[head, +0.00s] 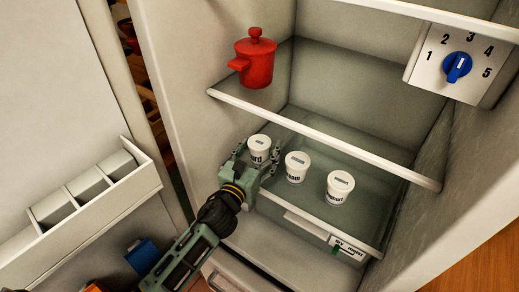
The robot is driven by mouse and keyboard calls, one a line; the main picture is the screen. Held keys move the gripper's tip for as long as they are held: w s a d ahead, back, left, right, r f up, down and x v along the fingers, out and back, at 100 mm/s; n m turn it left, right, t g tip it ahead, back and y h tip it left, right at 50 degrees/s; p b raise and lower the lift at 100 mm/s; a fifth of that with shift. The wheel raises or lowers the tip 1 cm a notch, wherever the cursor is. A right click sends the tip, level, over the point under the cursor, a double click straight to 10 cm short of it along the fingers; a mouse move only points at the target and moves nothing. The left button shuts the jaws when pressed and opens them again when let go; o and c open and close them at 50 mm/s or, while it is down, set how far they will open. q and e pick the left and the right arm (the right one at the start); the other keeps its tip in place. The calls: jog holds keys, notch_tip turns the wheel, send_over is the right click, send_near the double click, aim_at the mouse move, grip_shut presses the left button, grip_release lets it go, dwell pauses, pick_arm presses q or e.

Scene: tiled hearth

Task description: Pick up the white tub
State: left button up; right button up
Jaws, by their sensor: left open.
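Three white tubs with dark lettering stand in a slanting row on the fridge's lower glass shelf: a left tub (258,153), a middle tub (296,168) and a right tub (340,187). My left gripper (255,156) reaches in from below and is open, with its fingers on either side of the left tub. The gripper hides the lower part of that tub. I cannot tell whether the fingers touch it. The middle tub stands close to the right of the gripper. My right gripper is not in view.
A red lidded pot (254,62) stands on the glass shelf above. The open door's rack (133,187) stands at left. The glass right of the right tub is clear.

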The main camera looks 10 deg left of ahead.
pick_arm(q)
jog(key=shift+w, duration=0.15)
jog(key=c, duration=1.3)
jog(key=shift+c, duration=0.3)
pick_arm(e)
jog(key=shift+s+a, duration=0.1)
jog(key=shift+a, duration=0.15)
pick_arm(q)
jog(key=shift+r, duration=0.1)
